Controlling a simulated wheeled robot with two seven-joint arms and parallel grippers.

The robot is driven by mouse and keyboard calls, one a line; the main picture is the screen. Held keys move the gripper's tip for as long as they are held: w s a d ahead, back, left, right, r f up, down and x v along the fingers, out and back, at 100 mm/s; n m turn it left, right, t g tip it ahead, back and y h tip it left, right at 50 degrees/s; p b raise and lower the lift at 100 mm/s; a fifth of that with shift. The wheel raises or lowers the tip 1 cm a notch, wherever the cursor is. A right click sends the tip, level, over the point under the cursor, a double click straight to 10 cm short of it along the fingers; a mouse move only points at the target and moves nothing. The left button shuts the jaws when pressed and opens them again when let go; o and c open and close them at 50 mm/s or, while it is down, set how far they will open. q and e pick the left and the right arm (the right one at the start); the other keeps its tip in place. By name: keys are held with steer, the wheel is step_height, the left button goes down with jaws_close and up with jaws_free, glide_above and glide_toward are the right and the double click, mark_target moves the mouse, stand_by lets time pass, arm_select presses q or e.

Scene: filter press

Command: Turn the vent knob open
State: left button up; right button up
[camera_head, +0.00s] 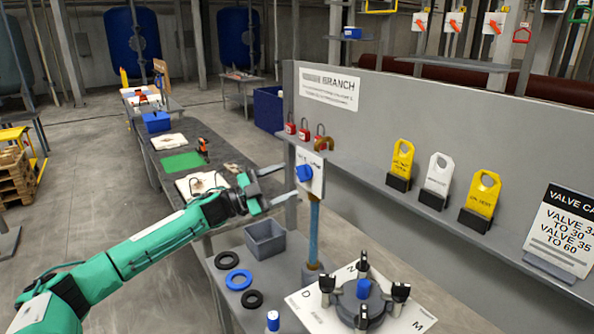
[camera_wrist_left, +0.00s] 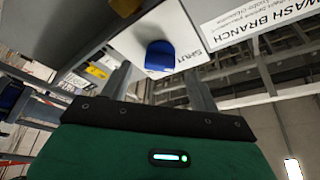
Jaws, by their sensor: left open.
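The blue vent knob (camera_head: 304,173) sits on a white label plate (camera_head: 316,165) on an upright post above the bench. My left gripper (camera_head: 289,182) is open, with its fingers pointing at the plate and one on either side of the knob's height. It looks just short of the knob; whether it touches cannot be told. In the left wrist view the knob (camera_wrist_left: 160,55) shows ahead between the grey fingers, on the plate, with the word SHUT beside it. My right gripper is not in view.
Red padlocks (camera_head: 304,130) hang by the post top. A grey bin (camera_head: 265,238), rings (camera_head: 239,279) and a round fixture with black knobs (camera_head: 361,300) are on the bench below. Yellow and white tags (camera_head: 437,180) stand on the ledge at right.

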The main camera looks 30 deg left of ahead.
mark_target(303, 173)
arm_select(q)
steer(key=p+x, duration=0.1)
steer(key=x, duration=0.3)
steer(key=shift+w+d+p, duration=0.1)
steer(key=shift+d+p, duration=0.05)
steer(key=shift+p, duration=0.2)
steer(key=shift+c, duration=0.4)
steer(key=c, duration=0.9)
